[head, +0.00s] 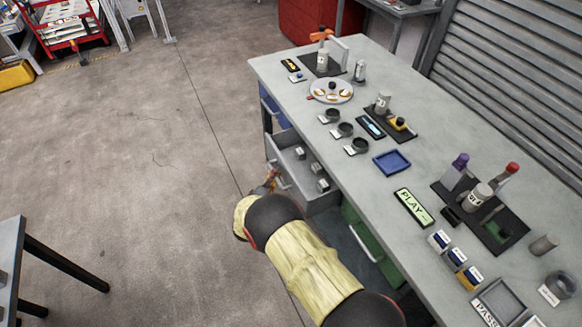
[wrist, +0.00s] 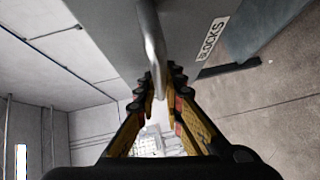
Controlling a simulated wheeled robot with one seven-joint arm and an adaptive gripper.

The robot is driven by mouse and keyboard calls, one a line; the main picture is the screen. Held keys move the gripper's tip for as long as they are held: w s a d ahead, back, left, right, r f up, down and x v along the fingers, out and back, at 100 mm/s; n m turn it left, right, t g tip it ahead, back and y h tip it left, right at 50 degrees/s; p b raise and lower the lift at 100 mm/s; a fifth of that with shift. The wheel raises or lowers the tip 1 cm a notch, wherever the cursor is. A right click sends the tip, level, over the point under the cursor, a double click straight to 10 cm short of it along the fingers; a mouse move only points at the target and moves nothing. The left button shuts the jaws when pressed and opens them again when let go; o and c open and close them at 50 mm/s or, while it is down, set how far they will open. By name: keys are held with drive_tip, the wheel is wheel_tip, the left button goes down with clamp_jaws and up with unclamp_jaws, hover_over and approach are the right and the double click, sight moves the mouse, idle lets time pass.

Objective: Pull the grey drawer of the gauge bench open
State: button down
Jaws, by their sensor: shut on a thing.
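The grey drawer (head: 292,147) of the gauge bench (head: 375,130) stands out from the bench's left side, with its inside open to view. Several small grey blocks lie in it. My gripper (head: 272,178) is at the drawer's front, and my arm hides part of the drawer's near end. In the wrist view the drawer front (wrist: 190,30) carries a label reading BLOCKS. Its metal bar handle (wrist: 152,45) runs down between the fingers of my gripper (wrist: 160,88), which is shut on it.
A blue drawer (head: 272,107) is beyond the grey one, and a green drawer (head: 370,240) is on the near side. Gauges, trays and bottles stand on the bench top. The floor (head: 150,170) left of the bench is clear.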

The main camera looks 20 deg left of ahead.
drive_tip(key=s+a, duration=0.7)
drive_tip(key=s, duration=0.1)
drive_tip(key=shift+s, duration=0.25)
drive_tip(key=shift+f, duration=0.1)
drive_tip(key=c, duration=1.9)
unclamp_jaws()
drive_tip(key=shift+a, duration=0.1)
drive_tip(key=s, duration=0.4)
drive_tip(key=s+r, duration=0.1)
drive_tip(key=s, duration=0.3)
drive_tip(key=s+d, duration=0.1)
drive_tip(key=s, duration=0.2)
drive_tip(key=shift+s+r, duration=0.4)
